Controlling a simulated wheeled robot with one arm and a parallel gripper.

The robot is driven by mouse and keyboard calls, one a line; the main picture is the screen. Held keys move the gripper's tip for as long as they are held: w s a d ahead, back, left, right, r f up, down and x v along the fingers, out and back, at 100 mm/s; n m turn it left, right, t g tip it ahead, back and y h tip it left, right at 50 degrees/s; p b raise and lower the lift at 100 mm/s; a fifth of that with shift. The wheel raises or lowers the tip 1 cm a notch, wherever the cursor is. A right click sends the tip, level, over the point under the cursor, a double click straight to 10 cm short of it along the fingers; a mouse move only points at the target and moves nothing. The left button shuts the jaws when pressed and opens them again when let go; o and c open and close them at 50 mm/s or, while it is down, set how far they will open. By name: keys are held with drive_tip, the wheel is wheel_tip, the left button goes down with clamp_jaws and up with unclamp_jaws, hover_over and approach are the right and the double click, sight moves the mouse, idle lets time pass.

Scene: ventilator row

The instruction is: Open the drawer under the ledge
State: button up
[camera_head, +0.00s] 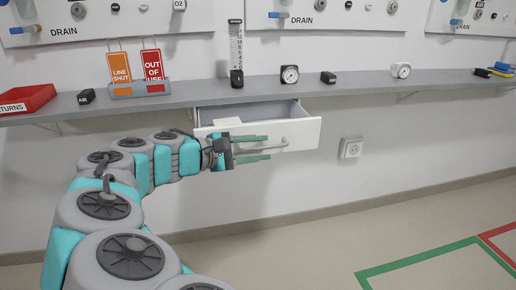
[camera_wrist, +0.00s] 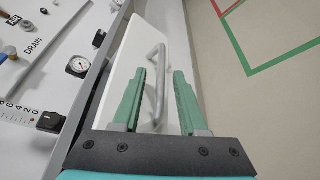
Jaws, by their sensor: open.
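The white drawer (camera_head: 302,133) under the grey ledge (camera_head: 205,95) stands partly open, and its inside shows from above. Its grey bar handle (camera_wrist: 158,52) is on the front panel (camera_wrist: 128,60). My gripper (camera_head: 267,147) is at the drawer front with its two green fingers apart. In the wrist view my gripper (camera_wrist: 160,72) has the handle between its fingers, closer to the left one. Whether a finger touches the handle I cannot tell.
On the ledge stand a red tray (camera_head: 26,98), two tags (camera_head: 119,67) (camera_head: 153,65) in a holder, a flowmeter tube (camera_head: 236,50), gauges (camera_head: 290,75) (camera_head: 401,70) and small black blocks. A wall socket (camera_head: 351,148) is right of the drawer. The floor in front is clear.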

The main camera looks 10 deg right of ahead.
drive_tip(key=v, duration=0.7)
drive_tip(key=shift+a, duration=0.4)
drive_tip(key=shift+s+r, duration=0.1)
